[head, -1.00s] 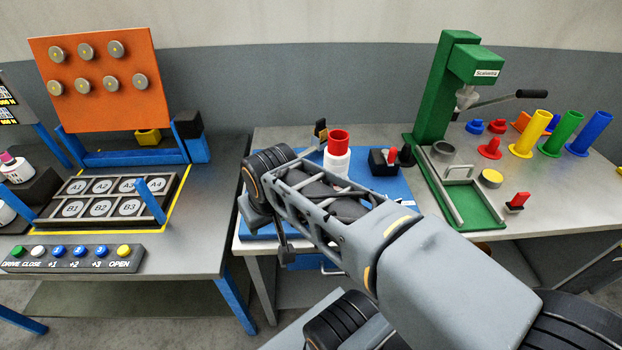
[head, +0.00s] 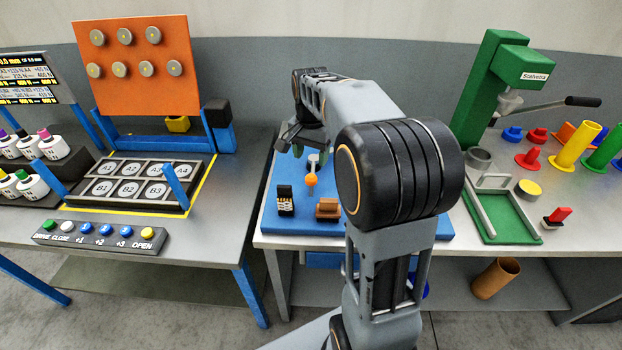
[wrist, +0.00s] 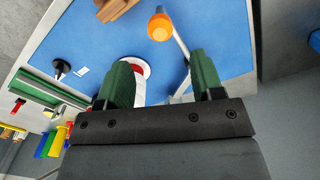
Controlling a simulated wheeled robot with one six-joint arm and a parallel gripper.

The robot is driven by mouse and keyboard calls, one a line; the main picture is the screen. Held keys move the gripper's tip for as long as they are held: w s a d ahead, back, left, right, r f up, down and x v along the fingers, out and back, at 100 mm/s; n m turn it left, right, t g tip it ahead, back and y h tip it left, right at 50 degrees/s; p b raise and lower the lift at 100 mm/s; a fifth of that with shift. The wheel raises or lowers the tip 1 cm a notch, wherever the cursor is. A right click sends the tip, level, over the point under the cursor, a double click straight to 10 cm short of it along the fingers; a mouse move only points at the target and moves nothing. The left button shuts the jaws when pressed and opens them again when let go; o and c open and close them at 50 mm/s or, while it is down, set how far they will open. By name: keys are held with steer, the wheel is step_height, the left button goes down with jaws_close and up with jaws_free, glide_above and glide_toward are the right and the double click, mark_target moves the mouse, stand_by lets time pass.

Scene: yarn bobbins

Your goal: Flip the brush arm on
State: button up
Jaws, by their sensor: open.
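The brush arm is a light grey lever with an orange ball knob (head: 312,180) on the blue board (head: 272,222) of the middle table. In the wrist view its orange knob (wrist: 160,28) is beyond the fingertips, and its grey rod (wrist: 181,50) runs toward the right finger. My gripper (wrist: 165,78) is open, with two green fingers apart and nothing clearly held. In the head view my gripper (head: 299,143) hangs above and behind the knob. A white round part (wrist: 143,68) with red below it shows between the fingers, partly hidden by the left finger. The lever's pivot is hidden.
A small black block (head: 285,201) and a brown brush-like block (head: 327,208) stand near the board's front. A green press (head: 480,90) is to the right. An orange panel (head: 135,65) and a button strip (head: 100,235) are to the left. My arm hides the board's right part.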

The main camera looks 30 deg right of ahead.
mark_target(311, 175)
step_height(311, 175, down, 9)
steer(key=shift+r, duration=0.1)
stand_by(0.3)
steer(key=shift+c, duration=0.2)
jaws_close()
stand_by(0.3)
